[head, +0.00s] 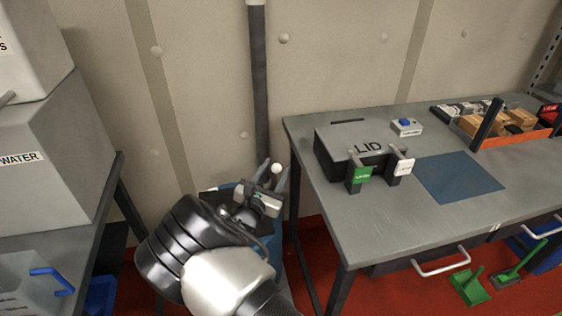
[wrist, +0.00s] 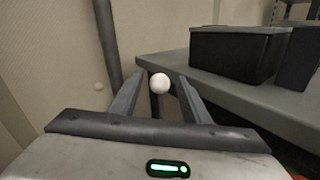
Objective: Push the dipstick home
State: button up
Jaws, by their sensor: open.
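The dipstick shows only as a round white knob (head: 277,168) between the wall pipe and the workbench. In the wrist view the knob (wrist: 159,83) sits between the tips of my two fingers, with a gap visible on either side. My gripper (head: 274,172) is open around the knob; I cannot tell whether a finger touches it. The dipstick's shaft is hidden behind my gripper. A blue drum (head: 271,246) stands below, mostly covered by my arm, so where the dipstick enters is hidden.
A grey workbench (head: 300,130) stands close on the right, carrying a black box marked LID (head: 335,165), a blue mat (head: 458,177) and an orange tray (head: 520,138). A dark pipe (head: 259,80) runs down the wall behind. A grey water container (head: 40,150) is at left.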

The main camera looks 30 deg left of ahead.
jog(key=w, duration=0.5)
jog(key=shift+a, duration=0.25)
grip_shut()
